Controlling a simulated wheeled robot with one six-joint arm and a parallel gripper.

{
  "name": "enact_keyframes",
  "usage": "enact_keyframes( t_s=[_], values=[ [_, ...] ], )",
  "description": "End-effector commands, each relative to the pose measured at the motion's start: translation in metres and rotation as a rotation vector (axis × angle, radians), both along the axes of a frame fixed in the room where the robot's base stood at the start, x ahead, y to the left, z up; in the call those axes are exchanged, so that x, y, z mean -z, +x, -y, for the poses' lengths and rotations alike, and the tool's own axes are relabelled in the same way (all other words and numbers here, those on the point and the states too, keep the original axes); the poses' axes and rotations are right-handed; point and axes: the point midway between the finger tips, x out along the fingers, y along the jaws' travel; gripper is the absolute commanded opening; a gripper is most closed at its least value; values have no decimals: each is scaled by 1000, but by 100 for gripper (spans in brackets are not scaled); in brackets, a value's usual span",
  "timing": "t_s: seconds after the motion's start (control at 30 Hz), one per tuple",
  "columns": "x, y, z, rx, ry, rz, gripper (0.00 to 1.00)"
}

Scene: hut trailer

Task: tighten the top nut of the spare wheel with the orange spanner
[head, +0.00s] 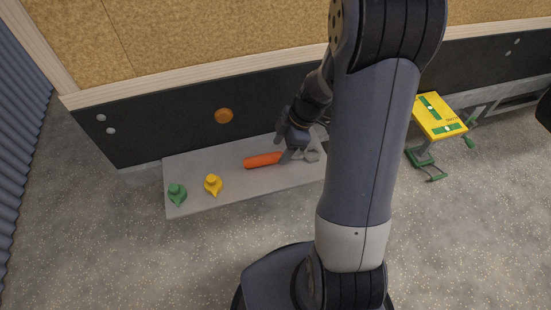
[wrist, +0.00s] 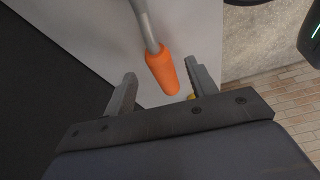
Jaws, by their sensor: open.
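The orange spanner (head: 263,160) lies on a low grey shelf (head: 235,193), its orange handle to the left and its metal end to the right, partly behind my arm in the head view. In the wrist view the orange handle (wrist: 163,72) points toward my gripper (wrist: 158,90), with its grey shaft running away toward the top. My gripper is open, with the handle's end between the two fingers and no finger seen touching it. My gripper (head: 290,158) also shows at the spanner in the head view. I cannot make out the spare wheel or its top nut.
A green piece (head: 177,194) and a yellow piece (head: 213,185) stand on the shelf's left part. An orange disc (head: 223,116) is on the dark wall panel behind. A yellow and green stool-like object (head: 440,118) stands at the right. The speckled floor in front is clear.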

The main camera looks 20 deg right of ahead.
Motion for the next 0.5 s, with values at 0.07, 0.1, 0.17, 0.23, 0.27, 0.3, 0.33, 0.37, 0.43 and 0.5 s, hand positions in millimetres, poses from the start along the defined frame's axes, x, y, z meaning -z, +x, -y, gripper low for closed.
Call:
enact_keyframes(
  t_s=[0.07, 0.1, 0.17, 0.23, 0.27, 0.3, 0.33, 0.37, 0.43, 0.5],
  values=[
    [15, -3, -6, -1, 0, -5, 54],
    [20, -3, -8, -1, 1, -5, 54],
    [26, -2, -10, -1, 1, -4, 54],
    [30, -2, -12, -2, 0, -2, 54],
    [31, -2, -13, -2, 0, -1, 54],
    [32, -1, -13, -1, -1, -1, 54],
    [32, -1, -13, -1, -1, -1, 54],
    [31, -1, -13, 0, -1, -1, 54],
    [31, -1, -13, 0, 0, 0, 54],
    [31, -1, -13, 0, 0, -1, 53]
  ],
)
